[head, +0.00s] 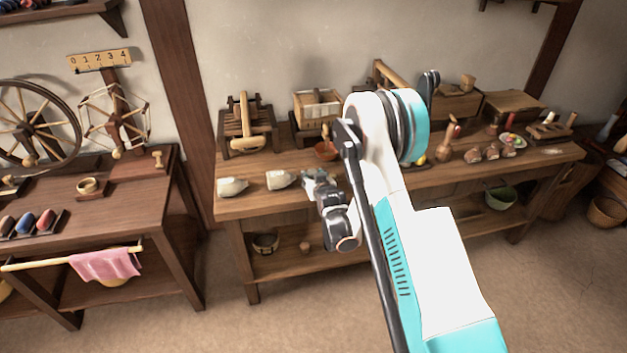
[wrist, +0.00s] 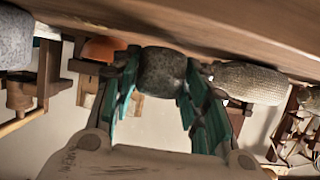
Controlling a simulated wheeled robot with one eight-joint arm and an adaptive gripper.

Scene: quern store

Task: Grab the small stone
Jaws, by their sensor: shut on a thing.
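The small stone (wrist: 163,72) is dark grey, speckled and rounded. In the wrist view it sits between the teal fingers of my gripper (wrist: 160,88), which is shut on it from both sides. In the head view my gripper (head: 318,180) is over the front left part of the workbench (head: 240,208), and the stone is hard to make out there. The stone is close to the bench top; I cannot tell whether it touches it.
A pale, rough-textured bundle (wrist: 250,82) lies close beside the stone in the wrist view. A larger grey stone (wrist: 14,40) shows at its left edge. An orange-red bowl (head: 326,150) stands behind my gripper. A wooden crate (head: 317,108) is further back.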

